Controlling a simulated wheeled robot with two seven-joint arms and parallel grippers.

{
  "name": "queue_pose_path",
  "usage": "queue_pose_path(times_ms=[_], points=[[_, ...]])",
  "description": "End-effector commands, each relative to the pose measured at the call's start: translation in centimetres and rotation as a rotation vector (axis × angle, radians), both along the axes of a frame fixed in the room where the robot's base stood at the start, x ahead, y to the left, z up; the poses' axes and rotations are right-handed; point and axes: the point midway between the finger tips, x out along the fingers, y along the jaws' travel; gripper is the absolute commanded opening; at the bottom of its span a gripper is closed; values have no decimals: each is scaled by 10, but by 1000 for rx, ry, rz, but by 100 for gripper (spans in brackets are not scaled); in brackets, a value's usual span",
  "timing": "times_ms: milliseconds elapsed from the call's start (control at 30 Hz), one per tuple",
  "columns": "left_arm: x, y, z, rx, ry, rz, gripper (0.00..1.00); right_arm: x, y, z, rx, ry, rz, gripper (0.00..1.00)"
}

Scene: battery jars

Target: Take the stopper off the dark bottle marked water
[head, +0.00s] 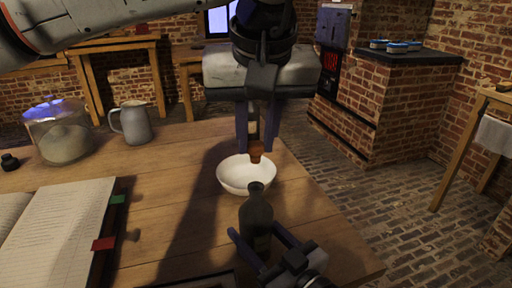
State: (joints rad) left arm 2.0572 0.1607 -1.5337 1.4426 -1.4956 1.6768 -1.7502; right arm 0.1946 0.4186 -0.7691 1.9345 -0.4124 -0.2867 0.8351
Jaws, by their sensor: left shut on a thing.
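The dark bottle (256,220) stands upright near the table's front right, its narrow mouth bare on top. Any marking on it is too small to read. My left gripper (257,146) points down from above and is shut on a brown stopper (256,155). The stopper is apart from the bottle, showing above its mouth in the picture, against the white bowl's far rim. My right gripper (255,231) comes in from the bottom, one finger on each side of the bottle. I cannot tell if its fingers press on the glass.
A white bowl (232,178) sits just behind the bottle. An open book (55,235) with coloured tabs lies at the left. A grey jug (133,123), a glass jar (60,140) and a small dark pot (10,161) stand at the back left. The table's right edge is close.

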Motion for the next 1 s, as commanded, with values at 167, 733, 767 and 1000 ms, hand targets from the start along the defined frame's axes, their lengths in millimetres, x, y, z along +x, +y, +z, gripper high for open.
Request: queue_pose_path(times_ms=[167,733,767,1000], points=[[0,0,0,0,0,-1,0,0,0,0,-1,0,-1,60],[0,0,1,0,0,-1,0,-16,-12,-1,0,4,0,73],[0,0,2,0,0,-1,0,-21,-15,-1,0,4,0,73],[0,0,4,0,0,0,0,-61,-44,-1,-1,6,-1,73]])
